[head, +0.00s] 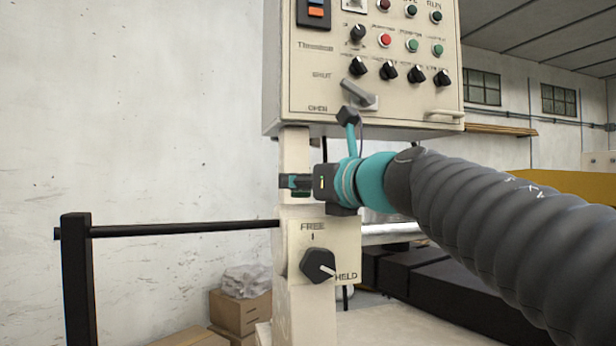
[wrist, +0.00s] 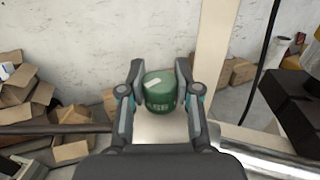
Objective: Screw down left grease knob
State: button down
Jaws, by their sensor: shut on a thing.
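The grease knob (wrist: 160,89) is a round green cap with a pale mark on top and lettering on its side. It sits between the two fingers of my gripper (wrist: 158,97) in the wrist view, one finger on each side. My gripper is shut on it. In the head view my gripper (head: 296,183) reaches in from the right to the pale post, below the control panel. Only a small green part of the knob (head: 300,192) shows there behind the fingers. I cannot tell how far down the knob is screwed.
A control panel (head: 385,85) with knobs, buttons and a lever hangs just above my gripper. A FREE/HELD selector (head: 318,265) is below it. A black rail (head: 180,228) runs left from the post. Cardboard boxes (head: 240,311) lie on the floor behind.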

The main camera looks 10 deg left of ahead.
jog(key=shift+m+t+h, duration=0.6)
jog(key=shift+t, duration=0.2)
jog(key=c, duration=0.8)
grip_release()
jog(key=v, duration=1.2)
